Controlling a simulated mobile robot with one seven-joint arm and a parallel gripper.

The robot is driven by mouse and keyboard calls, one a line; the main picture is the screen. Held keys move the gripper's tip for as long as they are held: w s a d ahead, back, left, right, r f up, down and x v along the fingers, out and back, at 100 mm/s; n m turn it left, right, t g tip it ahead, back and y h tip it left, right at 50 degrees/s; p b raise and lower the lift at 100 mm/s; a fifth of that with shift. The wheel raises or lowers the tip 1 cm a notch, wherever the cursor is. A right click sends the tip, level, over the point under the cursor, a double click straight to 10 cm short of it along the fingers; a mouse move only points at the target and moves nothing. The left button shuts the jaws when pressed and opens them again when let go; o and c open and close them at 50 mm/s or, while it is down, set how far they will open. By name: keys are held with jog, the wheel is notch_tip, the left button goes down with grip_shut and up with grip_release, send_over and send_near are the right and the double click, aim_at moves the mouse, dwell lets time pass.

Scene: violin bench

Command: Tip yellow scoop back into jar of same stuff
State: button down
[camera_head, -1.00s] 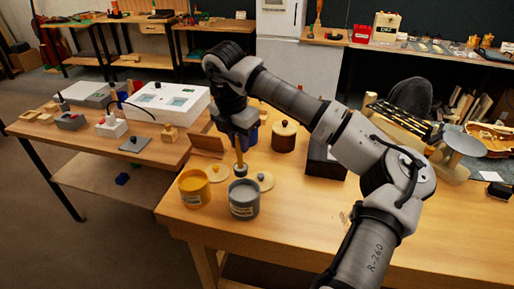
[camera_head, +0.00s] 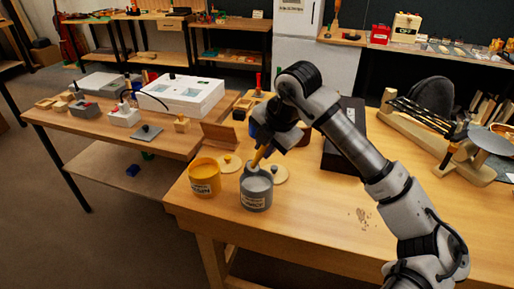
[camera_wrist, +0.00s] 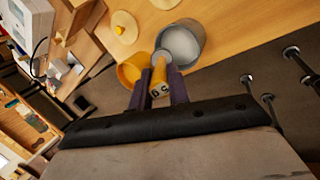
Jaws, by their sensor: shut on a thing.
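My gripper (camera_head: 268,144) is shut on the scoop's yellow handle (camera_head: 260,157), which also shows between the fingers in the wrist view (camera_wrist: 159,78). The scoop is tilted, its lower end down and left, at the back rim of the grey jar (camera_head: 257,195). I cannot tell what the scoop's bowl holds, or whether it touches the rim. The yellow jar (camera_head: 204,180) stands open just left of the grey jar. In the wrist view the grey jar (camera_wrist: 198,38) shows grey contents, and the yellow jar (camera_wrist: 129,72) is partly hidden by a finger.
A lid with a yellow knob (camera_head: 228,164) and a lid with a grey knob (camera_head: 279,174) lie behind the jars. A wooden board (camera_head: 219,136) and a dark box (camera_head: 342,150) stand farther back. The bench right of the jars is mostly clear.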

jog(key=d+t+y+b, duration=0.1)
jog(key=b, duration=0.2)
jog(key=s+f+t+y+b, duration=0.1)
jog(key=y+b, duration=0.1)
jog(key=b, duration=0.1)
jog(key=d+f+y+b, duration=0.1)
jog(key=b, duration=0.2)
jog(key=shift+s+d+f+t+b, duration=0.2)
jog(key=shift+s+d+t+b, duration=0.1)
jog(key=shift+t, duration=0.1)
jog(key=shift+m+y, duration=0.3)
jog(key=shift+r, duration=0.15)
dwell(0.3)
